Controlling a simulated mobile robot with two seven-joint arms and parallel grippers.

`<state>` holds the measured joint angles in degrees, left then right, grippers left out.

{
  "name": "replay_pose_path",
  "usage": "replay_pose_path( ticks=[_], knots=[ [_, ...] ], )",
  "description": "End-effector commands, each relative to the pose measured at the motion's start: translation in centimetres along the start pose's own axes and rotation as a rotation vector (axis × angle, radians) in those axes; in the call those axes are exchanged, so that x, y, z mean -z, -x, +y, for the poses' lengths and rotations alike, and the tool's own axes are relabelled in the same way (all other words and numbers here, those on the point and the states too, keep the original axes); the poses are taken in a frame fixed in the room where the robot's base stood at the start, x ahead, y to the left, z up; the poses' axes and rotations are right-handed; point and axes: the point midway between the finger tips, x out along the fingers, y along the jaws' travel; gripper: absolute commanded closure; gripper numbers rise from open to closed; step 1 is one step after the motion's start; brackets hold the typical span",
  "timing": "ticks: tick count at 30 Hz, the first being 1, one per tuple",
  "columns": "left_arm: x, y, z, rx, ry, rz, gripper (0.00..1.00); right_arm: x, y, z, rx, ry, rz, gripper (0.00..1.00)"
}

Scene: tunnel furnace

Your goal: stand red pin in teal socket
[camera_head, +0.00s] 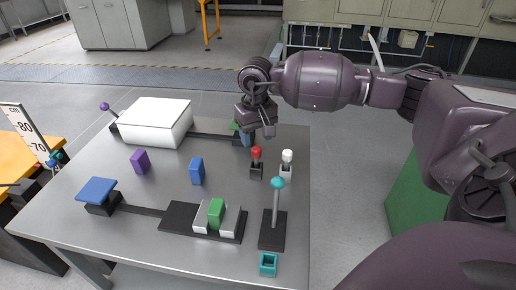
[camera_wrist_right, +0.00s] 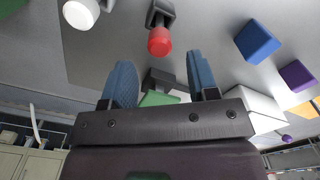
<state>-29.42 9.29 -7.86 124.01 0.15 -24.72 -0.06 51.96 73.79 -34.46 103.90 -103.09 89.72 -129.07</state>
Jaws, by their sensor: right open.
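The red pin (camera_head: 257,153) stands upright in a small dark holder (camera_head: 256,172) near the table's right side. In the right wrist view the red pin (camera_wrist_right: 159,41) shows beyond the fingertips, apart from them. The teal socket (camera_head: 268,264), a small square block with an opening, is at the near right edge of the table and looks empty. My right gripper (camera_head: 248,137) is above the table, behind the red pin. Its two blue fingers (camera_wrist_right: 162,75) are spread with nothing held between them. My left gripper does not show.
A teal-knobbed lever (camera_head: 278,183) on a black base stands between the red pin and the socket. Blue (camera_head: 197,171) and purple (camera_head: 140,161) blocks and a white box (camera_head: 157,121) are to the left.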

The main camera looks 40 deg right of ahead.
Motion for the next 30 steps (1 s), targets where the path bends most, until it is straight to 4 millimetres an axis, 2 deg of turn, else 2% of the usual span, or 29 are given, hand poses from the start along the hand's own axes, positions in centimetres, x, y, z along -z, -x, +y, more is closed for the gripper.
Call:
replay_pose_path(
  ticks=[1,3,9,30],
  knots=[
    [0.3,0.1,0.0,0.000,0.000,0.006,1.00,0.1,1.3,0.0,0.000,0.001,0.007,0.46],
    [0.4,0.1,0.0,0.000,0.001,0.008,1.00,0.0,2.4,0.0,0.000,0.001,0.004,0.46],
    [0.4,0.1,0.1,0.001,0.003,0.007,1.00,0.0,4.3,0.0,0.000,0.001,0.001,0.46],
    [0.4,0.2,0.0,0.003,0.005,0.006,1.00,0.0,4.7,0.0,0.000,0.001,-0.001,0.46]
  ],
)
